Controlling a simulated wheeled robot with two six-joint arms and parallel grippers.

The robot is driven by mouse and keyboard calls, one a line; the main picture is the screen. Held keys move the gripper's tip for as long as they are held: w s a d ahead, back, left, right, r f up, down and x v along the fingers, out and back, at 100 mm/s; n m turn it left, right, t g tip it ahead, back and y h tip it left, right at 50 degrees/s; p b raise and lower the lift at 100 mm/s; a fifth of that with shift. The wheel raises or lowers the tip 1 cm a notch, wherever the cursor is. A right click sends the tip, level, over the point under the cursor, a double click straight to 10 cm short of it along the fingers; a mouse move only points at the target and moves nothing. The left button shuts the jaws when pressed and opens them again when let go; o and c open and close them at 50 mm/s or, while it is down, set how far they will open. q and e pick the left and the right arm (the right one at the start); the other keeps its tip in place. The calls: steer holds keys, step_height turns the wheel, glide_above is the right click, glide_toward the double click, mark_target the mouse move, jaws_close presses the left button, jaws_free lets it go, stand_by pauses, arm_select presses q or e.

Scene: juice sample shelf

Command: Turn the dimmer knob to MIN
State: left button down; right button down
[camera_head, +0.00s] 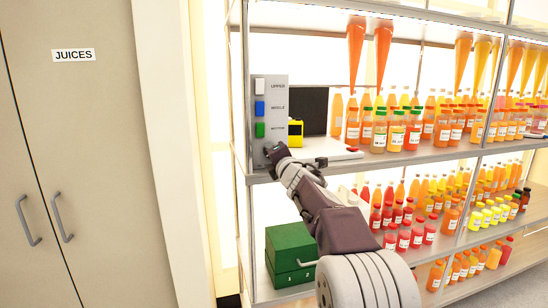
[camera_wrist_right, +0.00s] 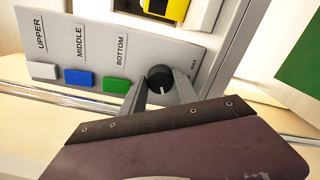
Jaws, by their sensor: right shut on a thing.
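The dimmer knob (camera_wrist_right: 159,76) is a round black knob with a white pointer line, on the grey control panel (camera_head: 257,97). In the right wrist view the pointer line points towards the bottom of the picture, and a small label that seems to read MAX is to the knob's right. Any MIN mark is hidden. My right gripper (camera_wrist_right: 162,93) has one finger on each side of the knob and is shut on it. In the head view my right gripper (camera_head: 275,152) is at the panel's lower end and hides most of the knob. My left gripper is not in view.
The panel has a white UPPER button (camera_head: 259,86), a blue MIDDLE button (camera_head: 260,108) and a green BOTTOM button (camera_head: 260,130). A yellow device (camera_head: 296,128) stands close by on the shelf. Several juice bottles stand to the right. A green box (camera_head: 290,245) is below.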

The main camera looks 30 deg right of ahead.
steer(key=shift+n, duration=0.4)
steer(key=c, duration=0.9)
jaws_free()
steer(key=shift+s, duration=0.1)
steer(key=b+v, duration=0.1)
steer(key=v, duration=0.8)
